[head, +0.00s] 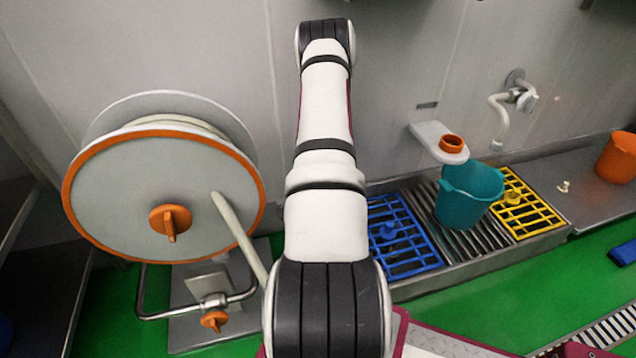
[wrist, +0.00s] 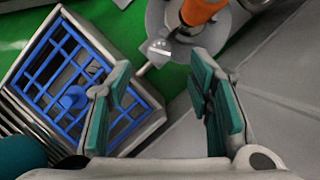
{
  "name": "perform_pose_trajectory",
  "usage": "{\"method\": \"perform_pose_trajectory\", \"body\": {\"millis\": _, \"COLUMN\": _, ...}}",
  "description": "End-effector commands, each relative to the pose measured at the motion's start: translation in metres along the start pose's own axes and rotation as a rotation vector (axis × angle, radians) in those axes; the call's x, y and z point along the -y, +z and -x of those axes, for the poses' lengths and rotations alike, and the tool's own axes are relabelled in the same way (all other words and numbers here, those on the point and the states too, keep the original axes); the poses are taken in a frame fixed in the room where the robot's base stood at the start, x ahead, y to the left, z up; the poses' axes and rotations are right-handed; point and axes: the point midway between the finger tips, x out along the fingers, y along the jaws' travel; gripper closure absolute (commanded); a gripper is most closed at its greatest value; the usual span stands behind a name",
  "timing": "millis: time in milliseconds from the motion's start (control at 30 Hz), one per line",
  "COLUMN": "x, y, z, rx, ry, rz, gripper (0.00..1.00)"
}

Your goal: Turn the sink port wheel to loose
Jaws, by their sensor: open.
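My gripper (wrist: 160,82) is open and empty in the wrist view, its teal finger pads wide apart. Beyond the fingers, at the top, an orange handle-like part (wrist: 203,8) stands over a grey round piece (wrist: 232,30) with a small metal fitting (wrist: 158,47) beside it. The orange part is cut by the frame edge; I cannot tell whether it is the sink port wheel. In the head view my arm covers the middle, and the gripper is hidden. No wheel there is clearly the sink port's; nearby orange parts are a reel knob (head: 171,222) and a valve handle (head: 214,320).
The sink trough holds a blue grid (head: 393,238), also in the wrist view (wrist: 72,98), a teal bucket (head: 468,196) and a yellow grid (head: 522,208). A large hose reel (head: 110,200) stands left. An orange cup (head: 617,158) sits right. Green floor (head: 500,300) is open.

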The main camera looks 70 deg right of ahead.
Motion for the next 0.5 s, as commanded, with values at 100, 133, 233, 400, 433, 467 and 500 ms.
{"method": "perform_pose_trajectory", "body": {"millis": 100, "x": 0.000, "y": -0.001, "z": 0.024, "rx": -0.004, "ry": -0.001, "rz": 0.001, "gripper": 0.53}}
{"method": "perform_pose_trajectory", "body": {"millis": 133, "x": 0.000, "y": 0.000, "z": 0.029, "rx": -0.002, "ry": -0.001, "rz": 0.001, "gripper": 0.53}}
{"method": "perform_pose_trajectory", "body": {"millis": 233, "x": 0.000, "y": -0.001, "z": 0.042, "rx": -0.001, "ry": 0.000, "rz": 0.001, "gripper": 0.53}}
{"method": "perform_pose_trajectory", "body": {"millis": 400, "x": 0.000, "y": 0.000, "z": 0.054, "rx": 0.000, "ry": 0.000, "rz": 0.001, "gripper": 0.53}}
{"method": "perform_pose_trajectory", "body": {"millis": 433, "x": 0.000, "y": 0.000, "z": 0.054, "rx": 0.000, "ry": 0.000, "rz": 0.001, "gripper": 0.53}}
{"method": "perform_pose_trajectory", "body": {"millis": 467, "x": 0.000, "y": 0.000, "z": 0.055, "rx": 0.000, "ry": 0.000, "rz": 0.000, "gripper": 0.53}}
{"method": "perform_pose_trajectory", "body": {"millis": 500, "x": 0.000, "y": 0.000, "z": 0.056, "rx": 0.000, "ry": 0.000, "rz": 0.000, "gripper": 0.53}}
